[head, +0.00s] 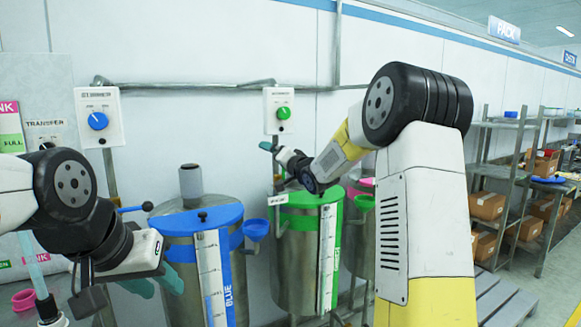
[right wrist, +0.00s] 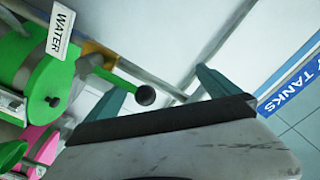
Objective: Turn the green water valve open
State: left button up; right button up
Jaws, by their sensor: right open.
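The green water valve's lever (right wrist: 108,74) shows in the right wrist view. It ends in a dark ball knob (right wrist: 145,95) and sits on a brass-coloured pipe beside the WATER sign (right wrist: 61,30). My right gripper (right wrist: 160,80) is open, with its teal fingers spread. The knob appears between the fingers in the picture; I cannot tell its depth or whether they touch. In the head view, my right gripper (head: 271,150) is above the green-topped drum (head: 305,202) and largely hides the valve. My left gripper (head: 157,283) is open and apparently empty, in front of the blue-topped drum (head: 205,215).
A blue lever (head: 134,208) stands left of the blue drum. Wall boxes carry a blue dial (head: 98,121) and a green dial (head: 283,113). A pink-topped drum (head: 363,184) stands behind my right arm. Shelves (head: 502,150) are far right.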

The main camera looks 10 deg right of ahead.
jog(key=shift+a, duration=0.25)
jog(key=shift+w+d+f, duration=0.1)
jog(key=shift+d+f, duration=0.35)
jog(key=shift+d, duration=0.1)
jog(key=v, duration=0.9)
jog(key=shift+r, duration=0.1)
jog(key=s+d+f+n+g+h, duration=0.1)
jog(key=s+d+g+h, duration=0.15)
jog(key=s, duration=0.45)
jog(key=s+d+g+h, duration=0.1)
jog(key=s+g+h, duration=0.15)
jog(key=s, duration=0.45)
jog(key=s+a+f+n+g, duration=0.1)
jog(key=s+f+n+g, duration=0.1)
jog(key=s, duration=1)
jog(key=s+a+f+n+g+y, duration=0.1)
jog(key=s+a+f+n+g, duration=0.1)
jog(key=s+f, duration=0.4)
jog(key=s+g, duration=0.1)
jog(key=s, duration=0.4)
jog(key=shift+s+f+n+g, duration=0.2)
jog(key=shift+s+n+g, duration=0.1)
jog(key=shift+s+g, duration=0.1)
